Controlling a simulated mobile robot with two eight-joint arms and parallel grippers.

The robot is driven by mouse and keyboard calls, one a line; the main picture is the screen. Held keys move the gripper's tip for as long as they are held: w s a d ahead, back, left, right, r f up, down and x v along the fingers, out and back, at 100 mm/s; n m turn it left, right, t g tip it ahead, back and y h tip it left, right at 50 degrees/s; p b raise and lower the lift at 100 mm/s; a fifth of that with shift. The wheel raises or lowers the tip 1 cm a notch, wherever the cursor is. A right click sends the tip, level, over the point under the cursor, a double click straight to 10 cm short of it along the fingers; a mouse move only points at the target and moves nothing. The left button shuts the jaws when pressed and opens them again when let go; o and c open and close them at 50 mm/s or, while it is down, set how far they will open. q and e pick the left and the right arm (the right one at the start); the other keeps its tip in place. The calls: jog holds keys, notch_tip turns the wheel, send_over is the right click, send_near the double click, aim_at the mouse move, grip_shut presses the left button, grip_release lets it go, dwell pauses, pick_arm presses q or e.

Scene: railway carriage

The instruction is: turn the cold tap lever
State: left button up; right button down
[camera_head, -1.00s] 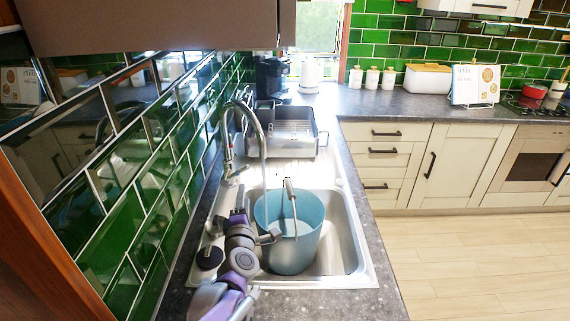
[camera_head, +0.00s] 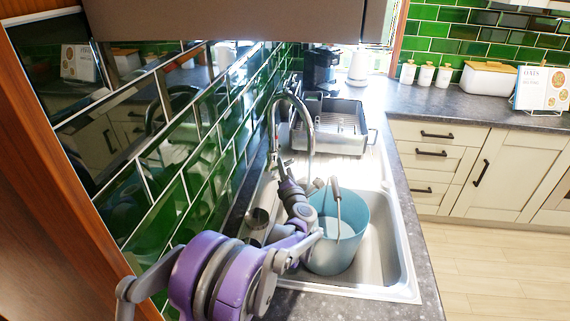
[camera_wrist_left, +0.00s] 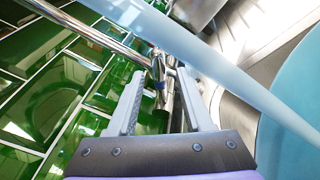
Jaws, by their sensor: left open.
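The chrome tap (camera_head: 272,128) rises in a tall arch at the sink's left side, by the tiled wall. In the left wrist view, a chrome tap fitting with a blue mark (camera_wrist_left: 160,86), apparently the cold lever, lies between my fingertips. My left gripper (camera_wrist_left: 158,80) is open, its two grey fingers on either side of the fitting; I cannot tell whether they touch it. In the head view, my left gripper (camera_head: 284,172) is at the tap's base, its fingers small and partly hidden by my wrist. My right gripper is not in view.
A pale translucent band crosses the left wrist view, perhaps running water. A dish rack (camera_head: 355,142) stands behind. Green tiles (camera_head: 150,225) bound the left.

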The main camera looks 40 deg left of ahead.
pick_arm(q)
jog(key=shift+x, duration=1.15)
grip_shut()
dwell(0.6)
